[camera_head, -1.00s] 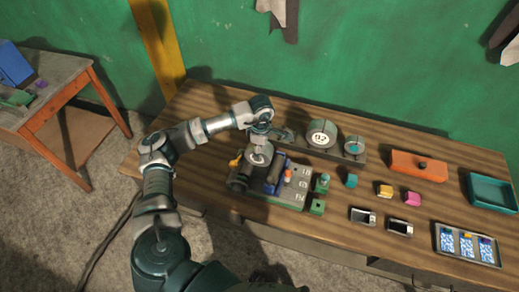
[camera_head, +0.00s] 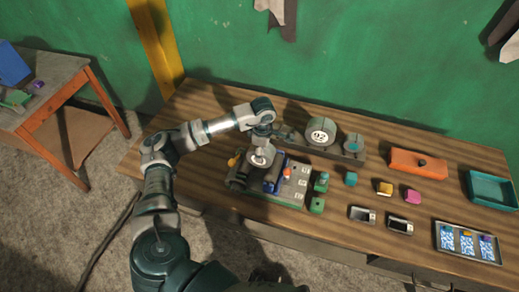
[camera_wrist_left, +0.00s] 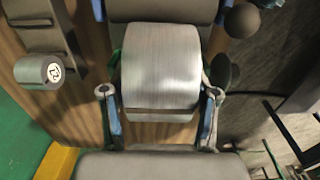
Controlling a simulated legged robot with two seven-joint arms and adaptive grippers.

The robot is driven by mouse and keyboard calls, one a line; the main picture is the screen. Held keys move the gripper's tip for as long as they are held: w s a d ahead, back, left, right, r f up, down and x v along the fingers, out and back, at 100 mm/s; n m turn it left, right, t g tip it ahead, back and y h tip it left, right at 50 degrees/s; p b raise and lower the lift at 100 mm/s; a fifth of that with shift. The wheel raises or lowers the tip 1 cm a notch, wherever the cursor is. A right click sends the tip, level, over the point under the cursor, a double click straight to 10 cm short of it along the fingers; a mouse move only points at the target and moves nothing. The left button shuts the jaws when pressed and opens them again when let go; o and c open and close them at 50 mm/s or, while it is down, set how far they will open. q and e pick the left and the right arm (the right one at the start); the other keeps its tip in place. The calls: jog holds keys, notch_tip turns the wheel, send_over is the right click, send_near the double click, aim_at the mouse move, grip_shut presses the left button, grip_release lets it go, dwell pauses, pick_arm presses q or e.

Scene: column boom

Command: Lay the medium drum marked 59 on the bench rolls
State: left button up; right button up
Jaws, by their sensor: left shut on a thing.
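A metallic drum (camera_head: 260,157) hangs under my left gripper (camera_head: 262,143) in the head view, with its pale end showing. In the left wrist view the same brushed-grey drum (camera_wrist_left: 160,70) lies between the two fingers, which are shut on it. No number is readable on it. The bench rolls (camera_head: 239,177) are a dark roller unit on the bench, just below and left of the drum. I cannot tell whether the drum touches them. A dark roller also shows beyond the drum in the wrist view (camera_wrist_left: 165,10). My right gripper is not in view.
A rack behind the rolls holds a larger grey-green drum (camera_head: 320,131) and a smaller one (camera_head: 353,146). A blue part (camera_head: 275,174) stands close right of the rolls. An orange block (camera_head: 418,163), a teal tray (camera_head: 491,189) and small blocks lie to the right.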

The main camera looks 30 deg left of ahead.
pick_arm(q)
jog(key=shift+f, duration=0.15)
jog(key=shift+a+f, duration=0.1)
jog(key=shift+a, duration=0.35)
jog(key=shift+a+f, duration=0.1)
jog(key=shift+a, duration=0.15)
jog(key=shift+d+f, duration=0.1)
jog(key=shift+d, duration=0.65)
jog(key=shift+d+f+b, duration=0.15)
jog(key=shift+d+b, duration=0.2)
jog(key=shift+b, duration=0.05)
jog(key=shift+f, duration=0.2)
jog(key=shift+a+f, duration=0.15)
jog(key=shift+a, duration=0.1)
jog(key=o, duration=1.2)
jog(key=shift+d, duration=0.15)
jog(key=shift+o, duration=1.3)
jog(key=shift+d, duration=0.2)
notch_tip(320, 180, up, 11)
jog(key=shift+f, duration=0.1)
jog(key=shift+d+r, duration=0.1)
jog(key=shift+r, duration=0.5)
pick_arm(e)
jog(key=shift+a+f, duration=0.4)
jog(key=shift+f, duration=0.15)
